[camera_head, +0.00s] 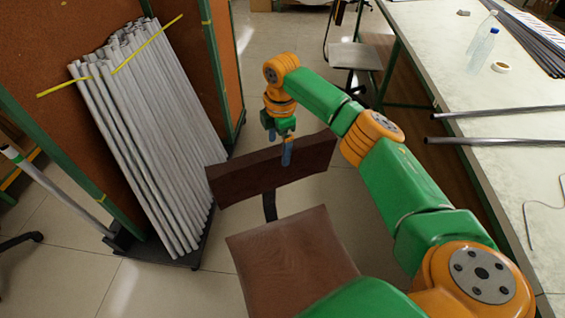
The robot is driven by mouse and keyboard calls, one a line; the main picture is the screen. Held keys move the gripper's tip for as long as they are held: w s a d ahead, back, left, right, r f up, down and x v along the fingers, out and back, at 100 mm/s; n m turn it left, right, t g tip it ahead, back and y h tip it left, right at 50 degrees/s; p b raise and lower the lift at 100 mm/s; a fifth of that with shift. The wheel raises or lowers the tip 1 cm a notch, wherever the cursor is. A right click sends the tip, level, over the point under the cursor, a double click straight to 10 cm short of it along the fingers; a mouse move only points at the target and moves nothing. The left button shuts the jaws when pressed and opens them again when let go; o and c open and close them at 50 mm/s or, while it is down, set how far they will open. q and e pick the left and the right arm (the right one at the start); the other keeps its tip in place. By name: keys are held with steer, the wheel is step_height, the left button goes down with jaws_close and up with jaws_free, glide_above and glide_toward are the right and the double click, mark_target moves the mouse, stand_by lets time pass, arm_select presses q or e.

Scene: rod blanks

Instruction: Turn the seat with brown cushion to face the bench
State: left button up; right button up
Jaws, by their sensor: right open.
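The seat with brown cushion (292,262) stands on the floor in the lower middle. Its dark brown backrest (235,181) is on the far side, so it faces toward me, with the bench (480,95) off to its right. The bench has a pale top and green legs. My right gripper (279,147) is open at the top edge of the backrest. One blue finger shows in front of the backrest and the other looks to be behind it; contact cannot be told. My right arm hides part of the seat's right side. My left gripper is out of view.
A rack of grey rods (150,135) with a yellow strap stands close on the left. Another chair (353,56) stands behind, by the bench. Metal rods (500,111), a bottle (482,50) and a tape roll (501,67) lie or stand on the bench.

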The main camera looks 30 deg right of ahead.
mark_target(279, 163)
steer(key=f, duration=0.7)
steer(key=shift+w+d+f, duration=0.1)
steer(key=shift+w+f, duration=0.25)
steer(key=shift+w, duration=0.05)
jaws_close()
